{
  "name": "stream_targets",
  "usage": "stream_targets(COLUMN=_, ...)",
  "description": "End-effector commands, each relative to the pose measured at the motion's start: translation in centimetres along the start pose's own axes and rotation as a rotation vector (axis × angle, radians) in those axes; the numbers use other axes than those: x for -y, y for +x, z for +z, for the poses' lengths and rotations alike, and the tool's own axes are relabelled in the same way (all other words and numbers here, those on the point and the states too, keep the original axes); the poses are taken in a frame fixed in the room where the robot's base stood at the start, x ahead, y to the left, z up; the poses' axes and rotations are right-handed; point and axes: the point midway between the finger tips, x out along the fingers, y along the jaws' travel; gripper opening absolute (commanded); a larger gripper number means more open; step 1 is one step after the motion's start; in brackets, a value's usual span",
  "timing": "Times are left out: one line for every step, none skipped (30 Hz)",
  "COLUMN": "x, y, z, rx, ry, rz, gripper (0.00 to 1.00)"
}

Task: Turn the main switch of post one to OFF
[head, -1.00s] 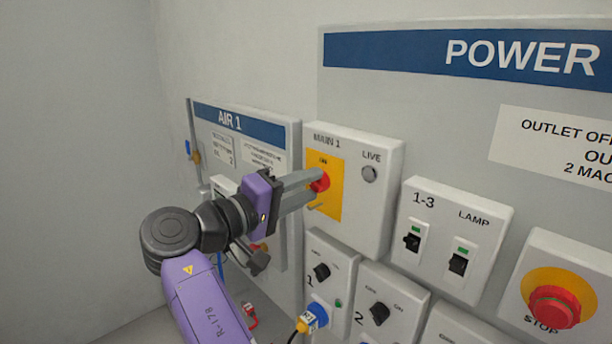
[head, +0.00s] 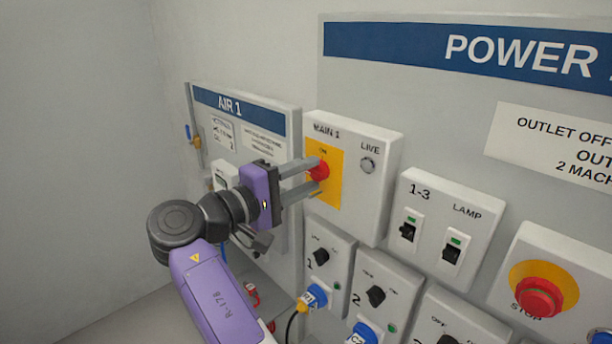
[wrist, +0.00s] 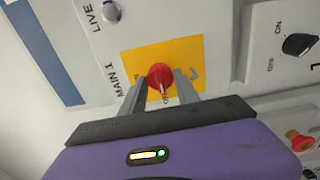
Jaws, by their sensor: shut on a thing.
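The main switch is a red knob (head: 319,171) on a yellow plate (head: 332,193), on the grey box marked MAIN 1 (head: 350,140). An ON label sits above the knob. My gripper (head: 316,176) reaches it from the left, one finger above and one below in the head view. In the wrist view, the two fingers (wrist: 161,88) stand on either side of the red knob (wrist: 159,75), shut on it. A pale mark shows on the knob, but its exact pointing is too small to tell.
A LIVE lamp (head: 368,166) is on the same box. Switches 1-3 and LAMP (head: 440,230), a red STOP button (head: 541,296) and outlet boxes with small black knobs (head: 376,296) are close by. The AIR 1 panel (head: 240,105) is behind my arm.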

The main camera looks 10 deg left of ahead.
Motion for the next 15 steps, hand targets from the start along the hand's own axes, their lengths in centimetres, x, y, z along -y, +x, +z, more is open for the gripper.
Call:
stream_targets(x=-0.07, y=-0.15, z=-0.22, rx=-0.008, ry=-0.001, rz=0.002, gripper=0.0)
stream_targets(x=-0.07, y=-0.15, z=-0.22, rx=-0.008, ry=-0.001, rz=0.002, gripper=0.0)
stream_targets(x=-0.07, y=-0.15, z=-0.22, rx=-0.008, ry=-0.001, rz=0.002, gripper=0.41)
stream_targets(x=-0.06, y=-0.16, z=-0.22, rx=-0.008, ry=-0.001, rz=0.002, gripper=0.47)
stream_targets(x=-0.06, y=-0.15, z=-0.21, rx=-0.007, ry=-0.001, rz=0.002, gripper=0.53)
stream_targets(x=-0.06, y=-0.14, z=-0.18, rx=-0.006, ry=0.0, rz=0.001, gripper=0.59)
stream_targets(x=-0.05, y=-0.12, z=-0.16, rx=-0.006, ry=0.0, rz=0.001, gripper=0.59)
stream_targets(x=-0.03, y=-0.11, z=-0.15, rx=-0.005, ry=0.0, rz=0.001, gripper=0.59)
stream_targets(x=-0.01, y=-0.1, z=-0.13, rx=-0.004, ry=0.0, rz=0.0, gripper=0.59)
stream_targets(x=0.01, y=-0.08, z=-0.11, rx=-0.004, ry=0.0, rz=0.0, gripper=0.59)
stream_targets(x=0.03, y=-0.07, z=-0.09, rx=-0.003, ry=-0.001, rz=0.0, gripper=0.59)
stream_targets(x=0.05, y=-0.05, z=-0.07, rx=-0.002, ry=-0.001, rz=-0.001, gripper=0.59)
stream_targets(x=0.07, y=-0.04, z=-0.06, rx=-0.002, ry=-0.001, rz=-0.001, gripper=0.59)
stream_targets(x=0.09, y=-0.03, z=-0.04, rx=-0.001, ry=-0.001, rz=-0.001, gripper=0.59)
stream_targets(x=0.11, y=-0.02, z=-0.03, rx=-0.001, ry=-0.001, rz=-0.001, gripper=0.59)
